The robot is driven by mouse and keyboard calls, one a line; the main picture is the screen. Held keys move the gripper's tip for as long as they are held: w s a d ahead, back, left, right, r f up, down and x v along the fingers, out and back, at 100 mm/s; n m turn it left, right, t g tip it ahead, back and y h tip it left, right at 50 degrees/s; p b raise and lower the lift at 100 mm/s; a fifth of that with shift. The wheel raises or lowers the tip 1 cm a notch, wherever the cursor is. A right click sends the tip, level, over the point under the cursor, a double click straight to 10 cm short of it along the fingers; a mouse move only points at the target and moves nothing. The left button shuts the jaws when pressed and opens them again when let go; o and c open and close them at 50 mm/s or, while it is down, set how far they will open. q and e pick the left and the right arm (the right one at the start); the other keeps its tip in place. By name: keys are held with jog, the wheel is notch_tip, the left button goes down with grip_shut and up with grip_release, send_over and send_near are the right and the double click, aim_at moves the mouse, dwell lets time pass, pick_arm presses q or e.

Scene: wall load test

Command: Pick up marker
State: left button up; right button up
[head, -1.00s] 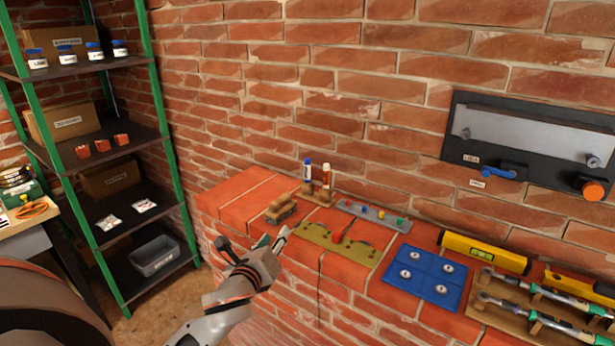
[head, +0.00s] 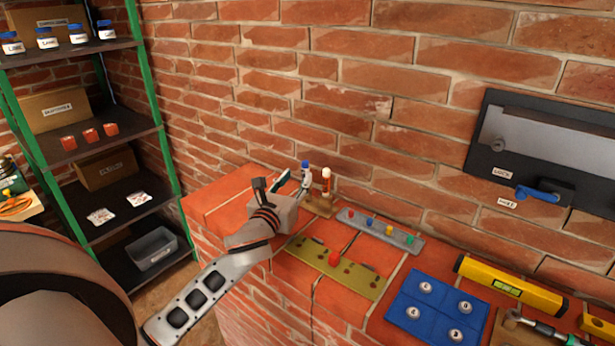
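A marker with a blue cap (head: 305,164) stands upright in a small wooden holder (head: 319,206) on the brick ledge near the wall. A second slim upright item with a white top and orange-red body (head: 326,181) stands just right of it in the same holder. My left gripper (head: 281,184) is open, immediately left of the blue-capped marker, with its fingers pointing up toward the wall. Its right finger overlaps the marker's lower part in the head view; I cannot tell whether they touch. My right gripper is not in view.
An olive plate (head: 352,277) and a grey tray with coloured pegs (head: 348,216) lie right of the gripper. Farther right are a blue board (head: 440,305) and a yellow level (head: 510,288). A green-posted shelf (head: 145,100) stands left. A black wall panel (head: 480,165) hangs right.

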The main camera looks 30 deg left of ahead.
aim_at(304, 171)
pick_arm(q)
jog(key=shift+d+x, duration=0.1)
jog(key=shift+x, duration=1.5)
jog(key=shift+d+x, duration=0.15)
jog(key=shift+x, duration=1.45)
jog(key=shift+f, duration=0.1)
grip_shut()
